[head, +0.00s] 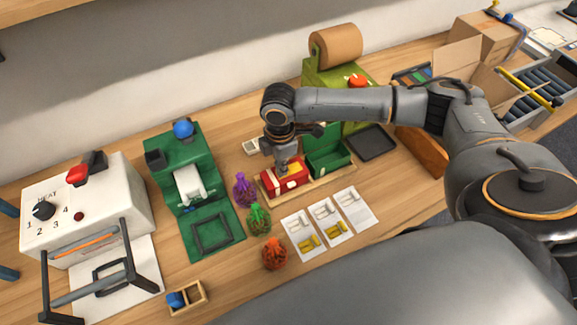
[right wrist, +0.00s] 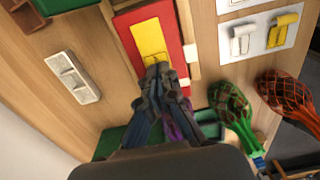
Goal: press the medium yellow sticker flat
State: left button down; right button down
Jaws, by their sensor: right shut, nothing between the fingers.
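The yellow sticker (right wrist: 149,38) lies on the lid of a red box (head: 270,187). In the head view a yellow patch (head: 297,167) shows on the box beside my fingers. My right gripper (head: 283,171) points down at the box, its fingers together and empty. In the right wrist view the fingertips (right wrist: 158,70) are at the near end of the sticker; I cannot tell whether they touch it. The fingers hide that end of the sticker. My left gripper is not in view.
A green box (head: 328,163) stands right of the red one. Purple (head: 244,190), green (head: 258,220) and orange (head: 274,253) net bags stand left and in front. White cards (head: 300,237) lie in front. A black tray (head: 371,141) lies right. A green press (head: 182,165) stands left.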

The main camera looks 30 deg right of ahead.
jog(key=shift+s+f+p, duration=0.1)
jog(key=shift+f+p, duration=0.05)
jog(key=shift+p, duration=0.25)
dwell(1.6)
notch_tip(320, 180, up, 7)
jog(key=p, duration=0.8)
dwell(0.8)
